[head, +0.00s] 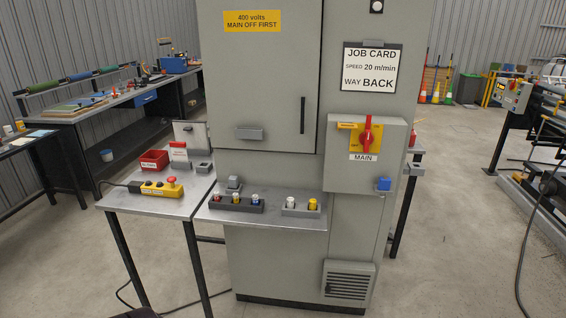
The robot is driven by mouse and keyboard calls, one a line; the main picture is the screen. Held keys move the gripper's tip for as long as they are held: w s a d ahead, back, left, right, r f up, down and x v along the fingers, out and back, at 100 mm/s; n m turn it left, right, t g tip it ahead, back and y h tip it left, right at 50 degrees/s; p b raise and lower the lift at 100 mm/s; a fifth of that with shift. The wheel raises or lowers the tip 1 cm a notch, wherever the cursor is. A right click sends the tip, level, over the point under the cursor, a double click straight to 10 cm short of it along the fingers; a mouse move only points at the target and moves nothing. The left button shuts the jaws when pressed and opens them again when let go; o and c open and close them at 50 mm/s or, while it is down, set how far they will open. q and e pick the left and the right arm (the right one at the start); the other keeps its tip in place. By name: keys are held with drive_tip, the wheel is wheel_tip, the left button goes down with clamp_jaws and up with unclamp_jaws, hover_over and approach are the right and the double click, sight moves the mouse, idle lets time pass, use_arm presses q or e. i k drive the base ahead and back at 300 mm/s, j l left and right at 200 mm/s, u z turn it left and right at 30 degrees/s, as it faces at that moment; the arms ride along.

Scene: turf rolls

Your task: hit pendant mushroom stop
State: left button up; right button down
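Nothing touches the mushroom stop. Neither of my grippers shows in the head view.
The grey cabinet (262,120) carries a red-and-yellow MAIN switch (367,136) and a job card (373,68). A shelf (262,219) in front holds fuses in two racks. A red bin (154,160) stands behind the pendant. Open floor lies to the right.

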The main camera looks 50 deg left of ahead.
sight(171, 179)
drive_tip(key=u, duration=2.45)
drive_tip(key=i+l, duration=0.3)
drive_tip(key=i, duration=0.15)
drive_tip(key=i+l+u, duration=0.1)
drive_tip(key=i+l, duration=0.15)
drive_tip(key=i, duration=0.2)
